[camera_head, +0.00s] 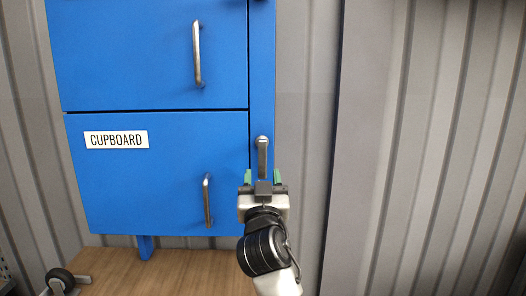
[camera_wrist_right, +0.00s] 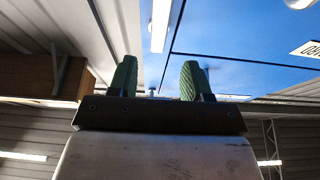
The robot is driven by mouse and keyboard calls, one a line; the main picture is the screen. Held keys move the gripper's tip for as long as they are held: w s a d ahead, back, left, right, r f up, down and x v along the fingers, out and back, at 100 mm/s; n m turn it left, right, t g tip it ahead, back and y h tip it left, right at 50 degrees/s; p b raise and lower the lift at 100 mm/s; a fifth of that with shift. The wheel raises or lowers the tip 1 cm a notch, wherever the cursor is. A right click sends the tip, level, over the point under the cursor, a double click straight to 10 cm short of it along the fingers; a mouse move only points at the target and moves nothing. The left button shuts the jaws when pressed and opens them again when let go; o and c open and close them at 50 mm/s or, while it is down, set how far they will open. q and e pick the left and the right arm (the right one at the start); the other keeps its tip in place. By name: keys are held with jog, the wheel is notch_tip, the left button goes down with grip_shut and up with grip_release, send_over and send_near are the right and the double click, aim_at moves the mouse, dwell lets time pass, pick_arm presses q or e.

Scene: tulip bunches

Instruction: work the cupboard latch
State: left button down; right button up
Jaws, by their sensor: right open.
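The blue cupboard (camera_head: 160,185) has a lower door with a white CUPBOARD label (camera_head: 116,139) and a vertical metal handle (camera_head: 207,200). The door looks shut. The latch (camera_head: 262,155) is a grey lever on the blue frame right of this door, hanging straight down. In the right wrist view the open gripper (camera_wrist_right: 159,80) points towards the blue front; a small grey piece between the fingers is unclear. My left gripper does not show.
An upper blue door (camera_head: 140,60) with its own handle (camera_head: 197,55) sits above. Grey corrugated wall (camera_head: 430,150) stands to the right. A wooden surface (camera_head: 170,272) lies below the cupboard. The space right of the latch looks clear.

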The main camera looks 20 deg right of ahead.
aim_at(262, 155)
jog(key=p+x, duration=0.2)
jog(key=x, duration=0.5)
jog(key=shift+w+d+r, duration=0.1)
jog(key=shift+w+d, duration=0.1)
jog(key=shift+w, duration=0.05)
jog(key=shift+w+d+r+p, duration=0.15)
jog(key=shift+w+p, duration=0.2)
jog(key=shift+w, duration=0.2)
grip_shut()
